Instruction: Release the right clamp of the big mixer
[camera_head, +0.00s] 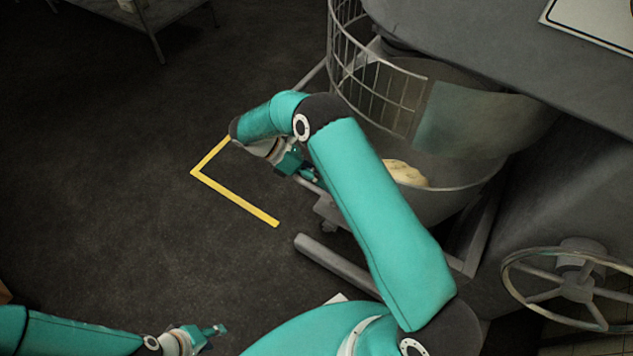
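The big mixer (575,160) stands at the right, with its steel bowl (455,203) under a wire guard (375,88). Pale dough (406,173) shows in the bowl. My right arm crosses in front of the bowl and bends back. Its gripper (310,174) is at the bowl's left side, close to the bowl's support. The fingers are small and dark there, and I cannot tell whether they touch anything. I cannot make out the right clamp clearly. My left gripper (216,331) is low at the left, over bare floor, away from the mixer; its finger gap is unclear.
A handwheel (567,284) sticks out from the mixer's body at the lower right. A grey base leg (335,263) runs along the floor below the bowl. A yellow floor marking (238,202) lies left of the bowl. A metal table (165,12) stands at the top left.

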